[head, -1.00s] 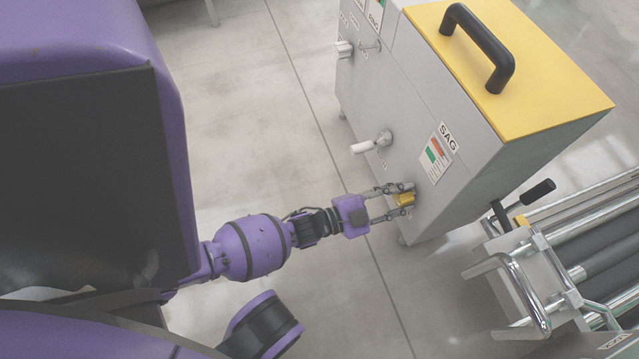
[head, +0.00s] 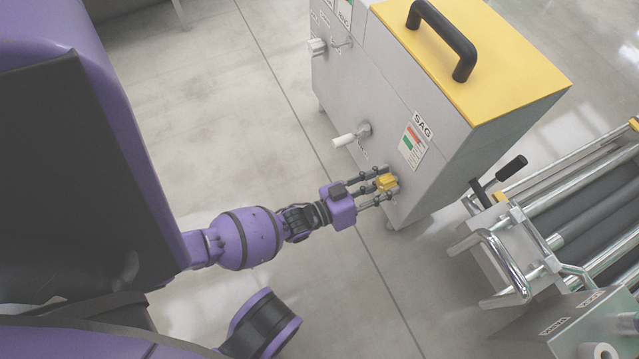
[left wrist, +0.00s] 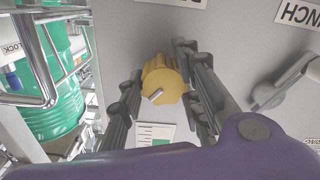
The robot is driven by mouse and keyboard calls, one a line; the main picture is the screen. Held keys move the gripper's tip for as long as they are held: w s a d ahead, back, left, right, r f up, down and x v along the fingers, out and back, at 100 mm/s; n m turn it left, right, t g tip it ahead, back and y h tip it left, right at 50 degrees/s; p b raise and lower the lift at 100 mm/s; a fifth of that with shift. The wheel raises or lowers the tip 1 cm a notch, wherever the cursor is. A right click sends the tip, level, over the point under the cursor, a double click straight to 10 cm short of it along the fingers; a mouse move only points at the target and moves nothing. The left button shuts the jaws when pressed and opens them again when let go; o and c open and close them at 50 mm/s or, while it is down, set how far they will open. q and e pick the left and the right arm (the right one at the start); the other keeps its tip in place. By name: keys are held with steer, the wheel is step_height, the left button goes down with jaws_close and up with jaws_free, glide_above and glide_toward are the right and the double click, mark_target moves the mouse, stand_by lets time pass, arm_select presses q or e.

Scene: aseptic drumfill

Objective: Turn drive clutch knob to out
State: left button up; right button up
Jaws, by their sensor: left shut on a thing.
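The yellow knob (head: 386,182) sits low on the front of the grey cabinet (head: 440,165), near its lower corner. My left gripper (head: 382,184) is shut on it, with fingers on both sides. In the left wrist view the ribbed yellow knob (left wrist: 162,76) lies between the dark fingers (left wrist: 158,88), and a pale pointer mark shows on its edge. The knob's own label cannot be read. My right gripper is not in view.
A white-handled lever (head: 350,137) sticks out of the cabinet front close to the knob. A roller conveyor (head: 570,215) with a chrome rail and a black-handled lever (head: 500,180) stands at right. The floor left of the cabinet is clear.

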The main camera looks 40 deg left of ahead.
arm_select(q)
steer(key=n, duration=0.4)
steer(key=shift+d+r, duration=0.15)
steer(key=shift+d, duration=0.05)
steer(key=shift+r+n, duration=0.1)
steer(key=shift+n, duration=1.6)
steer(key=shift+a, duration=0.1)
steer(key=o, duration=1.1)
steer(key=shift+r, duration=0.1)
steer(key=shift+a+f, duration=0.2)
